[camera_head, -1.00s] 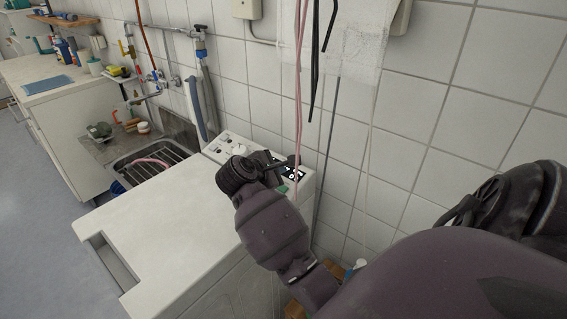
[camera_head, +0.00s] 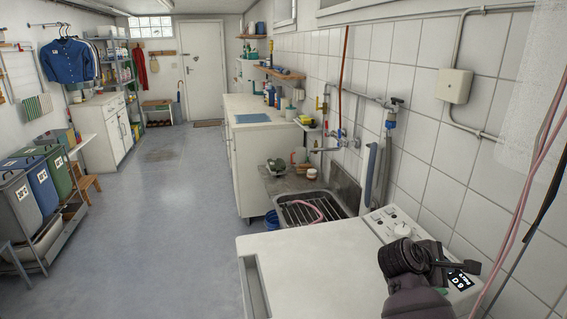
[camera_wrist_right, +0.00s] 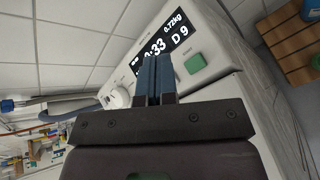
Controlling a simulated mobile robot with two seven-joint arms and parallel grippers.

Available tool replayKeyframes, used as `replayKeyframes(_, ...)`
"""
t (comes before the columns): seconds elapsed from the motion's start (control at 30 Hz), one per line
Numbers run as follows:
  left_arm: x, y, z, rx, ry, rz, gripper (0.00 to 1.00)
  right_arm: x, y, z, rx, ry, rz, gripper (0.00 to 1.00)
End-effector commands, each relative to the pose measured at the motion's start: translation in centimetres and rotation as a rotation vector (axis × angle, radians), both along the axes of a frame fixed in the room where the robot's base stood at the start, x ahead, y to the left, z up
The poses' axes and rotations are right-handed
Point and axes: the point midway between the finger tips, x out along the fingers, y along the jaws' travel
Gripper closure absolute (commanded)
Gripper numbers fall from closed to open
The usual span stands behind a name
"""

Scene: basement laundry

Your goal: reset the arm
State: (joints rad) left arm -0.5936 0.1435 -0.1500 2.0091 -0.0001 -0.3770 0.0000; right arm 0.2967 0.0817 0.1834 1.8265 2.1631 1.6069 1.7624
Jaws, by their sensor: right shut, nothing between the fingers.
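My right gripper (camera_head: 472,267) reaches in from the lower right in the head view, over the control panel of the white washing machine (camera_head: 310,262). In the right wrist view, its two dark fingers (camera_wrist_right: 155,68) are together with nothing between them. They are in front of the machine's panel, close to the lit display (camera_wrist_right: 165,46), which reads 0.72kg, 0:33 and D 9. A green button (camera_wrist_right: 195,63) is just right of the fingers. Whether the fingers touch the panel cannot be told. My left gripper is not in view.
A sink (camera_head: 312,208) with a pink hose lies beyond the machine, then a counter (camera_head: 250,106). Pink and black cords (camera_head: 530,190) hang at the right by the tiled wall. Bins (camera_head: 42,185) stand at left. The floor (camera_head: 170,220) between is open.

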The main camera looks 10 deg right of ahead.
Motion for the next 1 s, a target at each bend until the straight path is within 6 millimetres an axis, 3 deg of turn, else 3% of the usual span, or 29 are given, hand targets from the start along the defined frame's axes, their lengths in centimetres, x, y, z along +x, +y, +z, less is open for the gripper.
replayKeyframes(0.17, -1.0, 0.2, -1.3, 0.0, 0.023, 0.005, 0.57, -1.0, -1.0, 0.4, -0.173, 0.091, 0.068, 1.0)
replayKeyframes(0.33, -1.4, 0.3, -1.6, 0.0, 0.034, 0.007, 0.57, -2.5, -1.7, 1.8, -0.548, 0.329, 0.211, 1.0)
replayKeyframes(0.47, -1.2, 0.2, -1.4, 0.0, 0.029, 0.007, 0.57, -3.3, -0.5, 2.8, -0.865, 0.576, 0.324, 1.0)
replayKeyframes(0.6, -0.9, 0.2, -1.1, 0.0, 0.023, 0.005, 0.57, -3.9, 2.1, 2.9, -1.206, 0.88, 0.432, 1.0)
replayKeyframes(0.77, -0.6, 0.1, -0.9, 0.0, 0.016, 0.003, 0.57, -4.7, 6.1, 1.1, -1.594, 1.261, 0.533, 1.0)
replayKeyframes(1.0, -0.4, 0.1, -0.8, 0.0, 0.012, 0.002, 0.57, -7.1, 12.2, -5.2, -2.162, 1.839, 0.63, 1.0)
